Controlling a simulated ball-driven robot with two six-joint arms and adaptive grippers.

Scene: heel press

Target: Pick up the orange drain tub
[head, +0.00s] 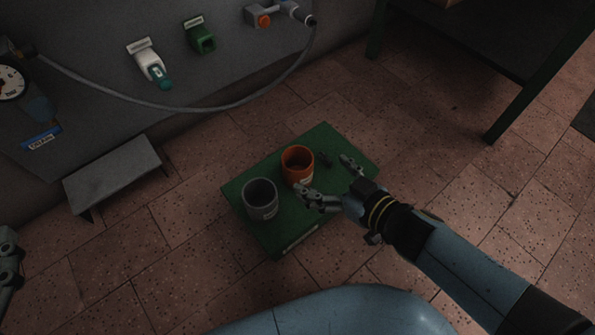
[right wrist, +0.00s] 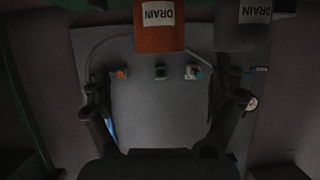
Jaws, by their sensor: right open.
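The orange drain tub (head: 290,173) stands upright and open-topped on a green platform (head: 282,230). In the right wrist view the orange tub (right wrist: 172,39) shows at the top, its DRAIN label upside down. My right gripper (head: 328,179) is open and empty, just to the right of the tub, with one finger near its lower right side. Its fingers also frame the right wrist view (right wrist: 163,88). I cannot tell whether a finger touches the tub. Part of my left gripper (head: 8,262) shows at the left edge; its opening is cut off.
A grey tub (head: 261,205), also labelled, stands close at the orange tub's lower left. A grey bench (head: 113,174) is left of the platform. The grey wall panel behind carries fittings, a hose (head: 175,108) and a gauge (head: 10,82). Tiled floor around the platform is mostly clear.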

